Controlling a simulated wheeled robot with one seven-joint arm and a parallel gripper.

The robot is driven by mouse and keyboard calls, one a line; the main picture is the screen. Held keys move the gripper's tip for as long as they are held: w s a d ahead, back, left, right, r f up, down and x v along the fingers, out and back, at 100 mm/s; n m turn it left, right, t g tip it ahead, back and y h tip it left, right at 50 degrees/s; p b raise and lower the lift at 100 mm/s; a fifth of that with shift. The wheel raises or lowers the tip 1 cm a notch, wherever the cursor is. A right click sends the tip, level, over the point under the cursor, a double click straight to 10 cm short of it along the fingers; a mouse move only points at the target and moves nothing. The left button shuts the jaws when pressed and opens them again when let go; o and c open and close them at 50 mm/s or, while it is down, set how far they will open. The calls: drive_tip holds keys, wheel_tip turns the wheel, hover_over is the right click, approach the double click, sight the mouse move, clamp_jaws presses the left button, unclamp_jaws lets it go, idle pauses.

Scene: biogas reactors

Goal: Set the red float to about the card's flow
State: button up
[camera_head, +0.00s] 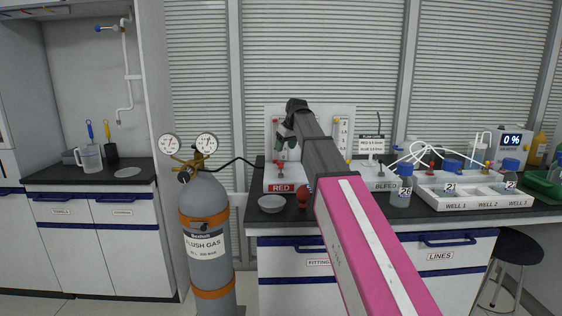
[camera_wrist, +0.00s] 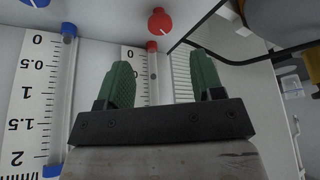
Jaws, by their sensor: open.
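The flowmeter panel (camera_head: 345,125) stands on the bench, partly hidden behind my arm. My gripper (camera_wrist: 160,84) has two green fingers, open and empty. The card (camera_head: 371,144) stands right of the panel; its small figures are not clearly legible.
The blue tube (camera_wrist: 62,105) and blue knob (camera_wrist: 36,3) are beside the red set. A grey bowl (camera_head: 271,203) and red ball-like object (camera_head: 304,197) lie at the bench front. A flush gas cylinder (camera_head: 206,245) stands left. Bottles and a well tray (camera_head: 430,194) are at right.

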sight(281, 163)
drive_tip(key=x, duration=0.8)
drive_tip(key=c, duration=0.9)
